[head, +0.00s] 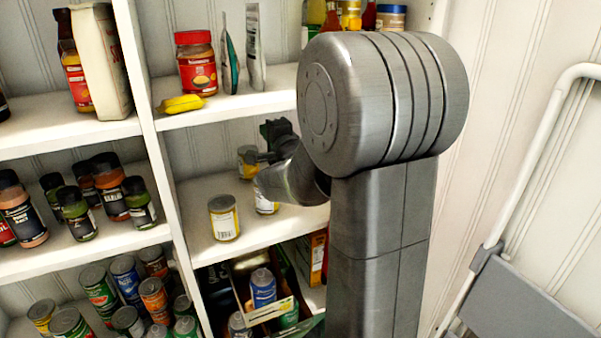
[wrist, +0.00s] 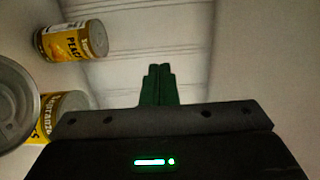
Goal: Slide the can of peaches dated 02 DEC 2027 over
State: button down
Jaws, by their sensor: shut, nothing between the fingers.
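My gripper (head: 276,132) reaches over the middle shelf in the head view, partly hidden by my arm. In the wrist view its dark green fingers (wrist: 158,86) are together with nothing between them. A yellow-labelled can (wrist: 72,41) reading "PEAC" is left of the fingers, apart from them. A second yellow-labelled can (wrist: 62,103) and a near can's grey end (wrist: 14,102) lie lower left. In the head view one can (head: 223,219) stands in front, another (head: 246,163) farther back beside the gripper, and a third (head: 266,204) is partly covered by my arm. No date is readable.
A white divider (head: 160,170) bounds the shelf on the left. The shelf above holds a red-labelled jar (head: 197,64) and a yellow packet (head: 181,103). Below is a crate with cans (head: 263,288). A folded step ladder (head: 520,300) leans at the right.

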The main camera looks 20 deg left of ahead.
jog(key=w+d, duration=0.1)
jog(key=d, duration=0.9)
notch_tip(320, 180, down, 10)
jog(key=b, duration=0.3)
jog(key=shift+w+a+f, duration=0.15)
jog(key=shift+f, duration=0.1)
jog(key=shift+a+r, duration=0.25)
jog(key=shift+a, duration=0.25)
jog(key=shift+a, duration=0.1)
jog(key=a, duration=0.3)
jog(key=a+b, duration=0.1)
jog(key=a, duration=0.1)
jog(key=shift+s+a, duration=0.15)
jog(key=shift+s, duration=0.25)
